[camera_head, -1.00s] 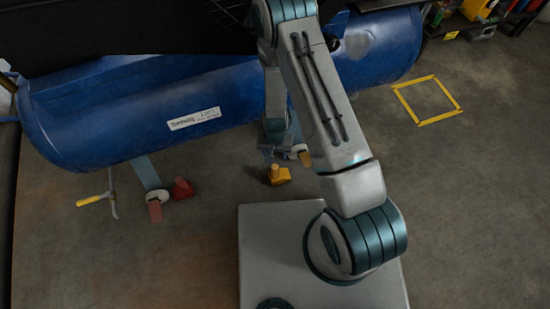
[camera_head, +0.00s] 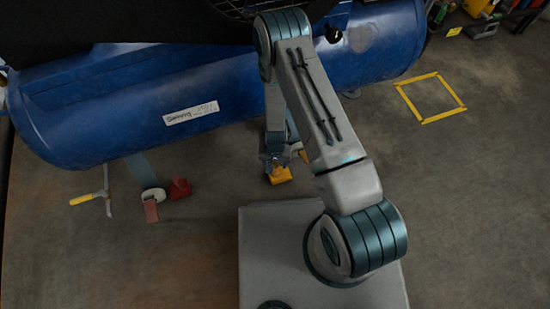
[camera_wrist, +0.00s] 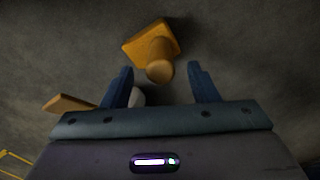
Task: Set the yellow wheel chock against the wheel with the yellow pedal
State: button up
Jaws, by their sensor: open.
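The yellow wheel chock (camera_head: 280,175) lies on the floor below the blue tank, with a round knob on top. In the wrist view the chock (camera_wrist: 140,38) lies ahead of my gripper, its knob in line with the gap between the fingers. My gripper (camera_wrist: 163,80) is open and empty, with blue fingers apart. In the head view it is just above the chock, partly hidden by my arm. The yellow pedal (camera_wrist: 70,103) shows left of the fingers. The white wheel (camera_wrist: 137,97) is mostly hidden behind the left finger and is apart from the chock.
The blue tank (camera_head: 110,105) hangs low over the work area. At left stand a second wheel with a red pedal (camera_head: 151,211), a red chock (camera_head: 180,188) and a yellow-handled tool (camera_head: 85,198). A yellow floor square (camera_head: 430,120) at right is empty.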

jog(key=b, duration=0.2)
send_over(279, 175)
jog(key=a, duration=0.2)
jog(key=shift+w+d+f, duration=0.1)
jog(key=shift+w+f, duration=0.1)
jog(key=shift+f, duration=1)
jog(key=shift+w+d+f, duration=0.1)
jog(key=shift+w+f, duration=0.05)
jog(key=shift+f, duration=1.05)
grip_shut()
